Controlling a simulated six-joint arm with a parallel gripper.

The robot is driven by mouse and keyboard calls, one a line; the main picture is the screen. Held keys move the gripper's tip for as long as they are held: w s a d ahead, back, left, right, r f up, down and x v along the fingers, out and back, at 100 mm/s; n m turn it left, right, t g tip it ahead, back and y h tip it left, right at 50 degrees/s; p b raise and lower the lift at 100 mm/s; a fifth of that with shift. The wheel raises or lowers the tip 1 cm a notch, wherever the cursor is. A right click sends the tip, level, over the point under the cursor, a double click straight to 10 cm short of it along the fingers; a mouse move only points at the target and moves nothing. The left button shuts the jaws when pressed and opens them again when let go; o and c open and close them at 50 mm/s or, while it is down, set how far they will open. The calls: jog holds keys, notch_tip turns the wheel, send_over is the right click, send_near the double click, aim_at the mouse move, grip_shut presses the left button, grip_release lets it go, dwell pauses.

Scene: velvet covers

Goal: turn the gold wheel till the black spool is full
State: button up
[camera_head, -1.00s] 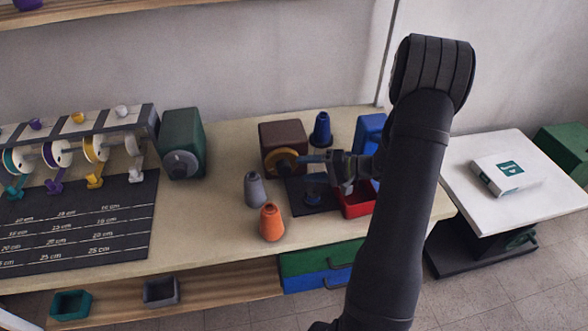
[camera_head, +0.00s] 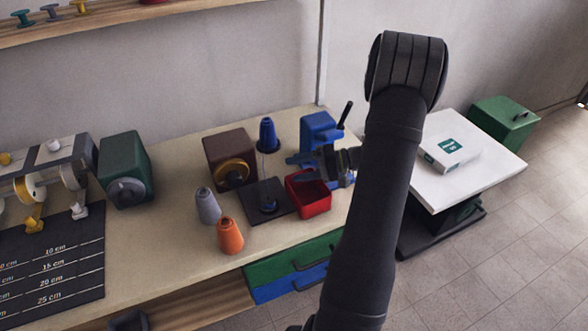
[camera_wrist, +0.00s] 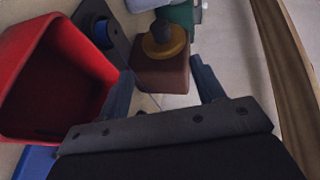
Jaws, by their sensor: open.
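The gold wheel (camera_head: 234,173) is on the front of a brown box (camera_head: 222,150). In the wrist view the wheel (camera_wrist: 172,43) has a dark knob at its middle. A small dark spool (camera_head: 268,206) with some blue on it stands on a black plate (camera_head: 280,190) in front of the box; how full it is cannot be told. The plate and the blue part (camera_wrist: 101,34) show at the wrist view's upper left. My gripper (camera_head: 295,166) is open and empty, right of the wheel and apart from it, above the red bin's back edge.
The red bin (camera_head: 308,197) is empty and close to my gripper. A blue cone (camera_head: 267,134) stands behind the plate, a blue device (camera_head: 318,126) behind my gripper. Grey (camera_head: 207,206) and orange (camera_head: 230,236) cones stand in front, a green box (camera_head: 126,165) at left.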

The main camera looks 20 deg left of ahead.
aim_at(240, 176)
jog(key=s+a+r+n+t+h, duration=0.25)
jog(key=a+r+h, duration=0.2)
jog(key=r, duration=0.35)
jog(key=shift+m+t, duration=0.25)
jog(key=shift+m, duration=0.2)
jog(key=x, duration=1.6)
jog(key=shift+s+f, duration=0.25)
jog(key=shift+f, duration=0.2)
jog(key=c, duration=1)
